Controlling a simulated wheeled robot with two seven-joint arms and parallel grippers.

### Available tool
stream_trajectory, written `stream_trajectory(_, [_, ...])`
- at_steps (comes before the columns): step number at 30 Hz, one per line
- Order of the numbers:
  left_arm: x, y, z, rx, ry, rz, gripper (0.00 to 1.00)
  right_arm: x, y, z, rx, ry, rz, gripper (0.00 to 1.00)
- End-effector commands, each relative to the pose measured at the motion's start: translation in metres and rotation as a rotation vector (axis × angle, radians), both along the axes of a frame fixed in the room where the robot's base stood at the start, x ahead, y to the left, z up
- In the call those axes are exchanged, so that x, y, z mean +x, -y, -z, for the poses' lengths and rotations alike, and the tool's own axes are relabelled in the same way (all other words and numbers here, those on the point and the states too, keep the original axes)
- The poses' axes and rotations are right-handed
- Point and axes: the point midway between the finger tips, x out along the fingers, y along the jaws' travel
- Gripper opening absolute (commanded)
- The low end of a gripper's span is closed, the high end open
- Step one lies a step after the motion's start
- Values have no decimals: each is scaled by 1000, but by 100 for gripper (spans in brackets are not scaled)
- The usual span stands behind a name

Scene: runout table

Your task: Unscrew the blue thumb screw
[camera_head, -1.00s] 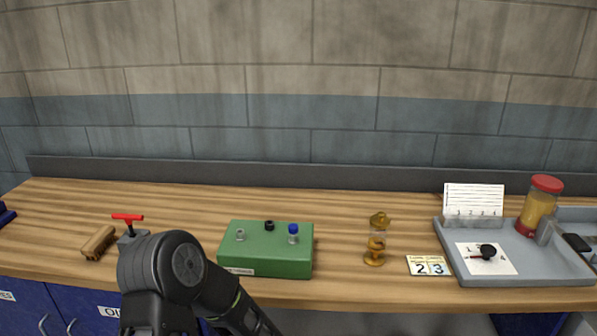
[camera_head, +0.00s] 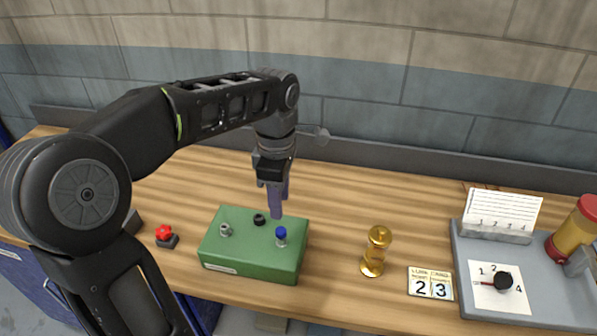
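The blue thumb screw (camera_head: 281,234) stands upright on top of the green box (camera_head: 240,266), near its right end. A black screw (camera_head: 259,219) and a grey screw (camera_head: 225,230) stand on the same box to its left. My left gripper (camera_head: 277,213) points down from above, with purple-tinted fingers just behind and above the blue screw. The fingers look apart from the screw. They overlap in this view, so I cannot tell whether they are open. My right gripper is not in view.
A grey tray (camera_head: 465,290) holds a card stand, a dial sheet and a red-lidded jar (camera_head: 575,228).

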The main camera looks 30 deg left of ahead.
Motion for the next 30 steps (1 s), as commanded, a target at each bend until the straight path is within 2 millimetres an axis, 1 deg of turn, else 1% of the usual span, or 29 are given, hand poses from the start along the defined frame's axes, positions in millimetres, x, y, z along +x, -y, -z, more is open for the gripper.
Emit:
stream_trajectory(11, [0, -1, -1, 2, -1, -4, 40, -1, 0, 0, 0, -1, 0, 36])
stream_trajectory(17, [0, 0, 4, 2, -2, -4, 40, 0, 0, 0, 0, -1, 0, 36])
stream_trajectory(20, [0, 0, 10, 2, -2, -3, 40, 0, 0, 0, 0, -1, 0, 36])
stream_trajectory(25, [-1, 0, 27, 1, -3, -2, 40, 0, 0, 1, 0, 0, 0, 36])
stream_trajectory(30, [-1, 0, 51, 1, -3, -3, 40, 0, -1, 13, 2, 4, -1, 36])
